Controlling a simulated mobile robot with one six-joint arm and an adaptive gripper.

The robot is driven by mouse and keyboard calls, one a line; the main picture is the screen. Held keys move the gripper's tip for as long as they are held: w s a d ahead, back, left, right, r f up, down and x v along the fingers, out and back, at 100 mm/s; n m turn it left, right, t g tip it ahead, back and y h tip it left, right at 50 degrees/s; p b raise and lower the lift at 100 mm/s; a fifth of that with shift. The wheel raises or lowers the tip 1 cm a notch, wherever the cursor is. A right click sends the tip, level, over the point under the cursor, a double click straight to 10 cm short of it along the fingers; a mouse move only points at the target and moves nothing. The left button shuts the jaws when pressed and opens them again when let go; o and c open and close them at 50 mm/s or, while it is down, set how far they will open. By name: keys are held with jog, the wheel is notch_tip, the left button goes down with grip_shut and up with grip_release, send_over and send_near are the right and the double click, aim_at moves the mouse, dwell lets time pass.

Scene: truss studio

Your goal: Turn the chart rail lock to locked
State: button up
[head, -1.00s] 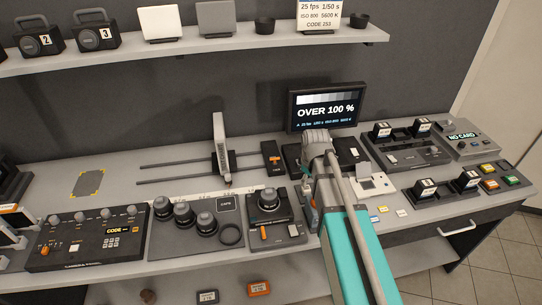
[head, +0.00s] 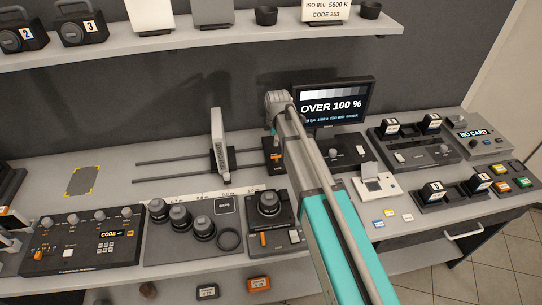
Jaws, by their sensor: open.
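The chart rail lock is a small black block with an orange lever (head: 277,157), at the right end of the chart rails in the head view. The lever's exact setting is too small to read. A pale upright chart (head: 218,138) stands on the two dark rails (head: 171,161). My gripper (head: 273,130) is above and just behind the lock, pointing down. It is open with nothing visible in it. My forearm hides part of the bench to the right of the lock, and whether the fingers touch it cannot be told.
A monitor (head: 335,101) reading OVER 100 % stands behind my arm. A lens-like control on a black plate (head: 268,203) sits in front of the lock. Dark lens rings (head: 180,217) and a control panel (head: 82,240) are at left. Card readers (head: 415,143) are at right.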

aim_at(273, 157)
jog(key=shift+s+a+f, duration=0.15)
jog(key=f+b, duration=0.4)
jog(key=w+f+b, duration=0.1)
jog(key=f+b, duration=0.3)
jog(key=b, duration=0.1)
jog(key=w+f+b, duration=0.1)
jog(key=f+b, duration=0.3)
jog(key=f, duration=0.1)
jog(key=shift+w+a+f, duration=0.1)
jog(key=shift+w+a, duration=0.15)
jog(key=shift+a, duration=0.1)
dwell(0.5)
dwell(0.3)
grip_shut()
